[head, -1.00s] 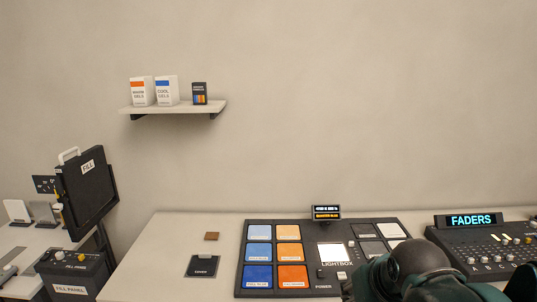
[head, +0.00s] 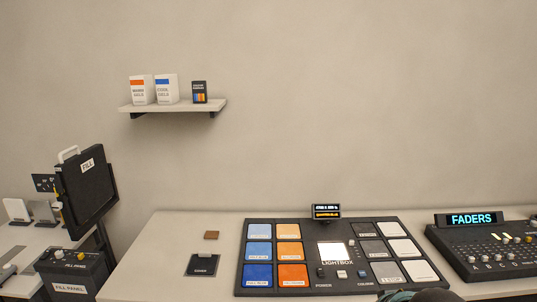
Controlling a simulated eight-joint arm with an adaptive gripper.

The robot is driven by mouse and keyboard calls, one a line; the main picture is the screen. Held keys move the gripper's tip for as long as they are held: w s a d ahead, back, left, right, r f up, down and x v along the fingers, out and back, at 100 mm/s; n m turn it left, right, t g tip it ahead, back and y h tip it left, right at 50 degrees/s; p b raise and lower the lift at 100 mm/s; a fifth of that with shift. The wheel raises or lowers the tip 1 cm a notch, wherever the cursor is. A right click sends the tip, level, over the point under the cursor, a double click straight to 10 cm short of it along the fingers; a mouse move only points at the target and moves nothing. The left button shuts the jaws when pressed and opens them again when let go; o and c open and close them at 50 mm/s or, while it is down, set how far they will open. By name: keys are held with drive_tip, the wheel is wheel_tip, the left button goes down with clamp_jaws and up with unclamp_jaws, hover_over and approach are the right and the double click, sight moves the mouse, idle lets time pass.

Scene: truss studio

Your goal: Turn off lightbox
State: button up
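The lightbox (head: 331,251) is a bright, lit white square set in a dark console (head: 306,262) on the table, with "LIGHTBOX" printed below it. Below that label are a small dark control (head: 320,273) above the word "POWER", a pale button (head: 341,274) and another small dark control (head: 361,273). A small display (head: 326,211) with lit text stands at the console's back edge. A dark rounded part of my arm shows at the bottom edge, in front of the console's right side. My gripper's fingers are not visible.
Blue and orange gel tiles (head: 259,252) fill the console's left side; grey and white tiles (head: 404,249) fill its right. A fader desk (head: 487,258) stands at right. The table's left part (head: 155,255) is mostly clear.

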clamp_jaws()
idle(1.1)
